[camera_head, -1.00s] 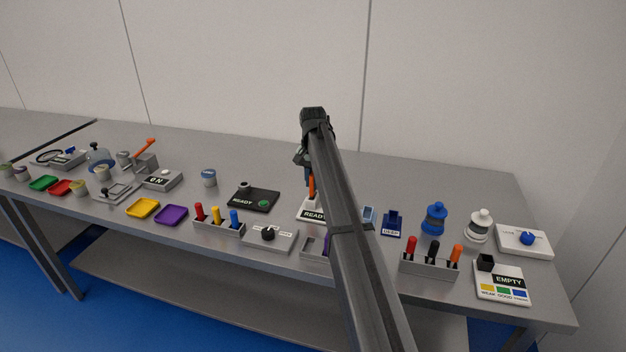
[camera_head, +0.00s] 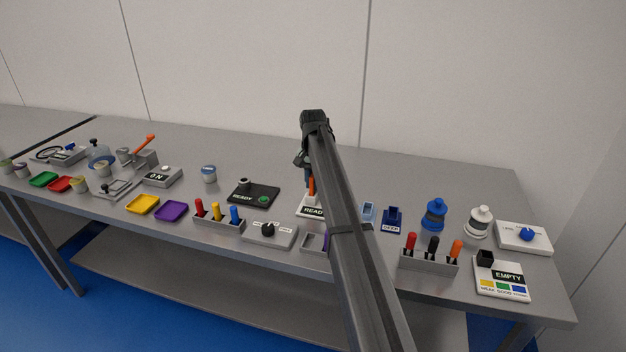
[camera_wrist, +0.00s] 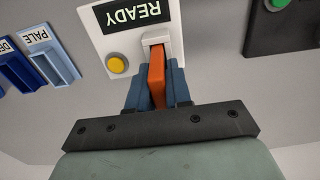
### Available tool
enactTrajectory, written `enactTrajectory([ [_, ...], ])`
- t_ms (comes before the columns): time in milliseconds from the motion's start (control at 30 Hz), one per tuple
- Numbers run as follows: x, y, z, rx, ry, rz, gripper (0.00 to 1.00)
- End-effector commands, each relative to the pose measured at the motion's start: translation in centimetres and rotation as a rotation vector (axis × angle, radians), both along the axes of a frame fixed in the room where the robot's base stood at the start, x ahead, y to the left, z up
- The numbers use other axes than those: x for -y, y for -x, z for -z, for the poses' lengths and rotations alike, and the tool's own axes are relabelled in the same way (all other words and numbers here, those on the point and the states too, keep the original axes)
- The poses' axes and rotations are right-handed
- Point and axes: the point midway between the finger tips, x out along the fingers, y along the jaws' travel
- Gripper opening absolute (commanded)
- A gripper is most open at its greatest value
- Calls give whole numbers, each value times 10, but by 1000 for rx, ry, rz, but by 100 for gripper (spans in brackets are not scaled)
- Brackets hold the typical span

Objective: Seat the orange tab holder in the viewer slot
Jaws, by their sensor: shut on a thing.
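The orange tab holder (camera_wrist: 156,78) is between the fingers of my gripper (camera_wrist: 158,88), which is shut on it. In the wrist view its far end meets the pale slot (camera_wrist: 157,40) of the white viewer (camera_wrist: 112,44), marked READY, with a yellow button. How deep it sits in the slot cannot be told. In the head view the orange holder (camera_head: 311,186) stands upright above the viewer (camera_head: 310,211), below my gripper (camera_head: 306,168). My arm covers the viewer's right part.
A black READY unit (camera_head: 253,196) stands left of the viewer. Light blue (camera_head: 369,212) and dark blue (camera_head: 392,220) holders stand to the right. The table behind is clear.

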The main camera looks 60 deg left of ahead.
Motion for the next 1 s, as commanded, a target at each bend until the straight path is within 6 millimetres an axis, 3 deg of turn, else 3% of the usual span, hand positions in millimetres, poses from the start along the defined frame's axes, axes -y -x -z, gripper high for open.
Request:
enactTrajectory([
  [833,0,0,17,0,0,0,0],
  [867,0,0,17,0,0,0,20],
  [1000,0,0,17,0,1,0,33],
])
